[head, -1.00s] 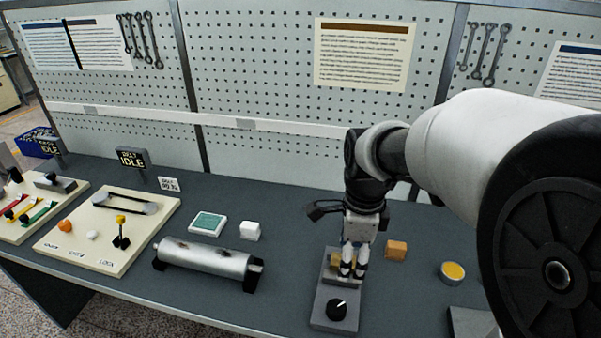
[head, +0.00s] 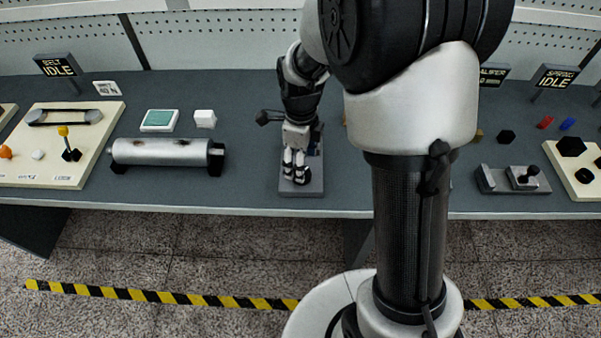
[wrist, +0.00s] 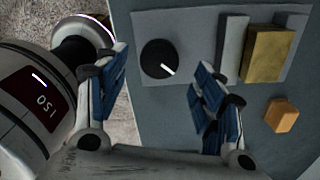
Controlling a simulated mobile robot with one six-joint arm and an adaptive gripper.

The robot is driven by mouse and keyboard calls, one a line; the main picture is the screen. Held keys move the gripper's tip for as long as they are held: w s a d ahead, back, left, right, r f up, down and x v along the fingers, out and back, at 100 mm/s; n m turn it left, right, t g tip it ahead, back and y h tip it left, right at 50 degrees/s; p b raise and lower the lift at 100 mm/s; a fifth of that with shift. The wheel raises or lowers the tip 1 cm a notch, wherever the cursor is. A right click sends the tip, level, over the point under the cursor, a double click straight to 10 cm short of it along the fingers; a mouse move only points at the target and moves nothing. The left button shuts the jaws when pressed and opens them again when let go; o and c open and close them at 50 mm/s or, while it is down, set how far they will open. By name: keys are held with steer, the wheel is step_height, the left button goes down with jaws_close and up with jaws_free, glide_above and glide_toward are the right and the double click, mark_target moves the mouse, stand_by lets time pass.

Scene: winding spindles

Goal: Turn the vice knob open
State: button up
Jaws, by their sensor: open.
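The vice knob (wrist: 158,59) is a round black dial with a white pointer line, on the grey vice plate (wrist: 185,25). In the wrist view it lies between and just beyond my open, blue-padded fingers (wrist: 155,88). I cannot tell whether they touch it. The pointer aims to the lower right there. The vice jaw (wrist: 233,48) stands beside a brass-coloured block (wrist: 268,54). In the head view my gripper (head: 296,177) points down over the front part of the vice plate (head: 301,190) and mostly hides the knob.
An orange block (wrist: 282,116) lies beside the vice plate. On the bench left of the vice are a metal cylinder on black supports (head: 165,152), a white cube (head: 205,118) and a teal-topped pad (head: 159,120). My arm hides the bench right of the vice.

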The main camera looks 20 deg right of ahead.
steer(key=shift+f+b, duration=0.6)
steer(key=shift+f, duration=1.75)
steer(key=c, duration=1)
